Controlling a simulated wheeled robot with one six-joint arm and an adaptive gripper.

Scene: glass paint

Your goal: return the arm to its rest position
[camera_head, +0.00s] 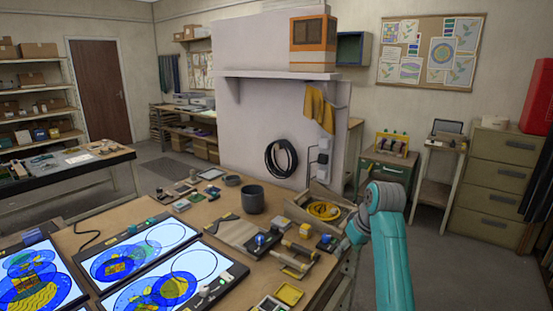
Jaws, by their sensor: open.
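My teal and grey arm rises at the right of the head view and bends over at its grey joint toward the workbench (228,290). My gripper (343,244) is at the low end of the bent part, near the right edge of the bench. It is open, small and partly hidden by my arm. I see nothing held in it.
Lit panels with blue and yellow glass designs (145,250) lie at the bench's left. A dark pot (252,199), a wooden tray with a yellow coil (323,211) and several small tools crowd the bench. Open floor (440,275) lies right of my arm, before the filing cabinet (497,190).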

